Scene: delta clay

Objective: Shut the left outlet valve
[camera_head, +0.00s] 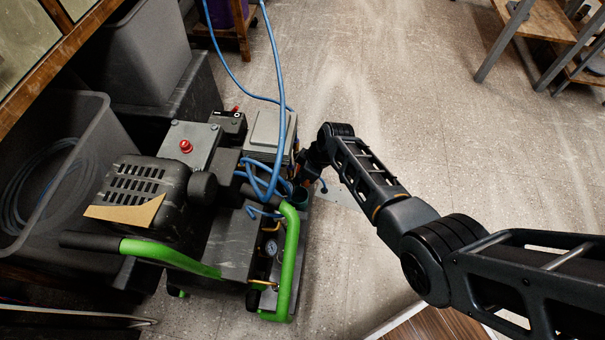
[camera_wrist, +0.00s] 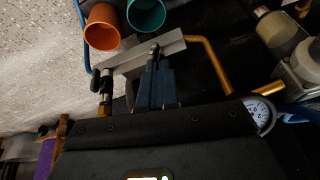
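The compressor's outlet bar, a grey metal manifold (camera_wrist: 172,46), runs slantwise across the wrist view. At its left end is a dark and brass fitting (camera_wrist: 105,88), which looks like an outlet valve; which way its lever points is unclear. A small dark part (camera_wrist: 154,49) sits near the bar's middle, just beyond my fingertips. My gripper (camera_wrist: 155,68) shows as blue-grey fingers close together, right of the left fitting and over the bar. I see nothing clearly held between them. In the head view my gripper (camera_head: 308,165) is mostly hidden beside the compressor (camera_head: 235,240).
Orange (camera_wrist: 101,28) and teal (camera_wrist: 146,14) cups stand just beyond the bar. A brass pipe (camera_wrist: 215,65) and pressure gauge (camera_wrist: 260,113) lie to the right. Blue hoses (camera_head: 275,80) and a green handle (camera_head: 291,262) surround the work area.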

